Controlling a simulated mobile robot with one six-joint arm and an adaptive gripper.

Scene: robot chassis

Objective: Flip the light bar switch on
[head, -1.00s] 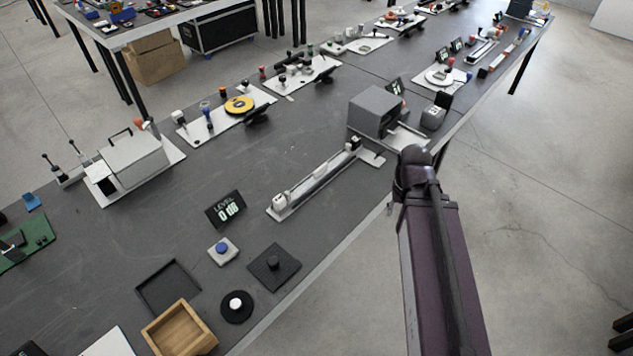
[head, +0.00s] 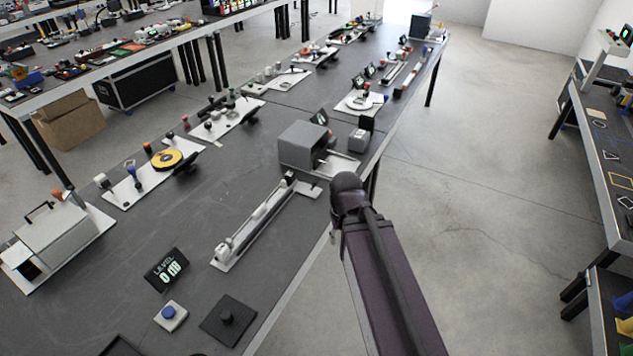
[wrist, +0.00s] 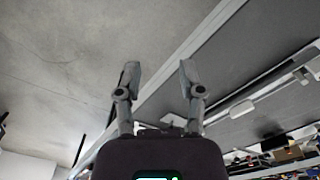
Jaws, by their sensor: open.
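A long pale bar on a narrow white base (head: 255,226), which looks like the light bar, lies along the dark table near its right edge in the head view. A small dark block with a white front (head: 290,179) stands at its far end. I cannot make out which part is the switch or its position. A long pale fixture, perhaps the same bar, shows at the right in the wrist view (wrist: 265,90). My gripper (wrist: 159,72) is open and empty in the wrist view, its two fingers apart near the table edge. In the head view it is hidden behind my arm.
A grey box (head: 302,146) stands beyond the bar. A display reading "0 dB" (head: 166,270), a blue button (head: 169,312) and a black knob plate (head: 228,320) are nearer. Open floor (head: 480,220) lies right of the table, with another table (head: 612,165) beyond.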

